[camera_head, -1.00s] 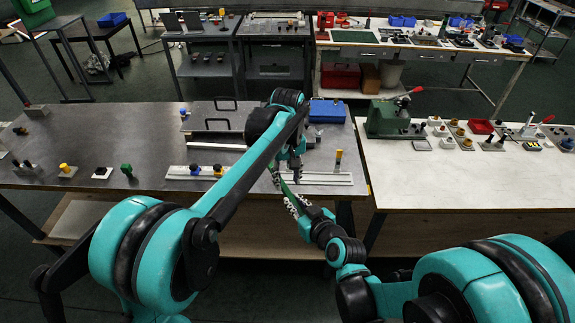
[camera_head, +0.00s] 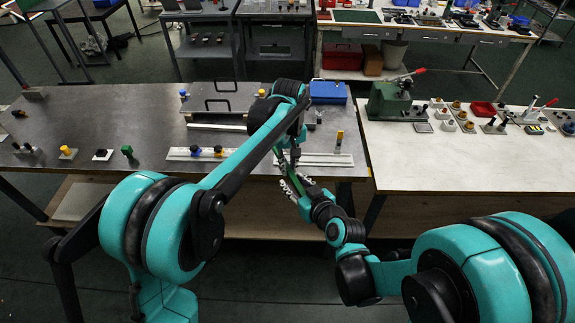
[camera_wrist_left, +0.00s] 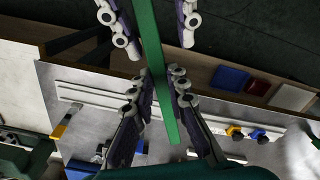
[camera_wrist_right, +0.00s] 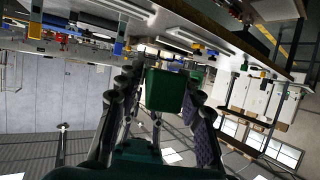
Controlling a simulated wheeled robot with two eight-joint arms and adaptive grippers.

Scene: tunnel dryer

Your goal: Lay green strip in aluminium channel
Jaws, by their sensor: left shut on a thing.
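The green strip (camera_wrist_left: 165,90) is upright-slanted between the fingers of my left gripper (camera_wrist_left: 163,82), which is shut on it, above the table's front edge. The strip also shows in the head view (camera_head: 291,187). My right gripper (camera_wrist_right: 158,85) reaches up from below; its fingers stand apart either side of the strip, with gaps in the left wrist view. In the right wrist view the strip's green end (camera_wrist_right: 165,90) shows between them. The pale aluminium channel (camera_head: 325,160) lies along the table's front; my left arm hides its middle. It also shows in the left wrist view (camera_wrist_left: 90,98).
A blue bin (camera_head: 327,92) and a dark plate with handles (camera_head: 220,97) lie behind. A white table (camera_head: 430,160) with fixtures adjoins right.

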